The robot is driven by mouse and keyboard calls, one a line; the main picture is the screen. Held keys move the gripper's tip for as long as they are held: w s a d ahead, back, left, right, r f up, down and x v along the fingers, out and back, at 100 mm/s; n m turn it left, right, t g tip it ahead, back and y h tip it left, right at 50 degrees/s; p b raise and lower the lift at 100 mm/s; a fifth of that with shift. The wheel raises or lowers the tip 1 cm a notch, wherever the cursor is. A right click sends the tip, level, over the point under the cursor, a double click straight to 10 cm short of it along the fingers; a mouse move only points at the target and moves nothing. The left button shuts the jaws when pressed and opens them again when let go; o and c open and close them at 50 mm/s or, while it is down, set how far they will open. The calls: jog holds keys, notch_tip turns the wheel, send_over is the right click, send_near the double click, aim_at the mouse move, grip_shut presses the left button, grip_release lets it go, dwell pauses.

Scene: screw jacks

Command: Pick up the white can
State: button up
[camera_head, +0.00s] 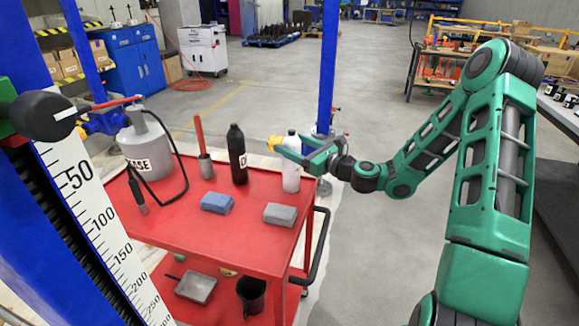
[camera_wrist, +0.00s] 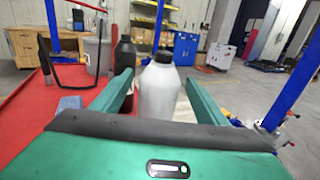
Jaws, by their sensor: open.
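The white can (camera_head: 291,168) is a white bottle-shaped container standing upright near the right edge of the red cart's top. Whether a finger touches the can, I cannot tell.
A black bottle (camera_head: 237,155) stands just left of the can. The red cart (camera_head: 180,225) also holds a blue block (camera_head: 217,202), a grey block (camera_head: 280,214), a red-handled tool (camera_head: 202,150) and a large grey sprayer (camera_head: 147,150). A blue post (camera_head: 327,75) rises behind the cart.

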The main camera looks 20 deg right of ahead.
jog(key=shift+w+a, duration=0.25)
jog(key=shift+w, duration=0.15)
grip_shut()
jog(key=shift+r, duration=0.1)
